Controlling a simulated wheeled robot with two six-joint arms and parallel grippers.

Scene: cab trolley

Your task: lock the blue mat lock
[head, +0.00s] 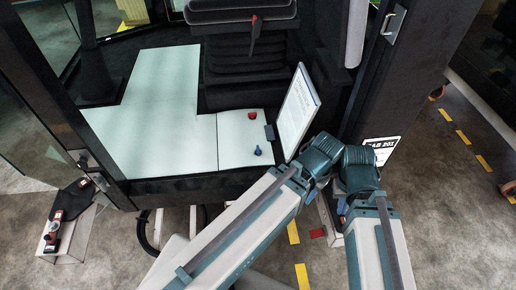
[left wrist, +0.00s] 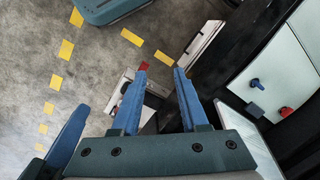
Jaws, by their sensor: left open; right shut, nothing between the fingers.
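The blue mat lock (head: 257,150) is a small blue knob on the pale mat panel (head: 230,150) in the cab, near its front edge. It also shows at the right of the left wrist view (left wrist: 257,84). A red knob (head: 251,115) sits behind it on the same panel. My left gripper (left wrist: 161,70) is open and empty, over the floor outside the cab and apart from the blue lock. In the head view its fingers are mostly hidden by my arm. My right gripper (head: 342,205) is shut and empty, beside the cab doorway, partly hidden by my arm.
An upright white board (head: 298,110) stands right of the knobs, close to my arms. A small dark block (head: 269,132) is between the knobs and the board. The dark door post (head: 395,80) and a cab sign (head: 382,148) are at the right. Larger pale mats (head: 160,85) lie left.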

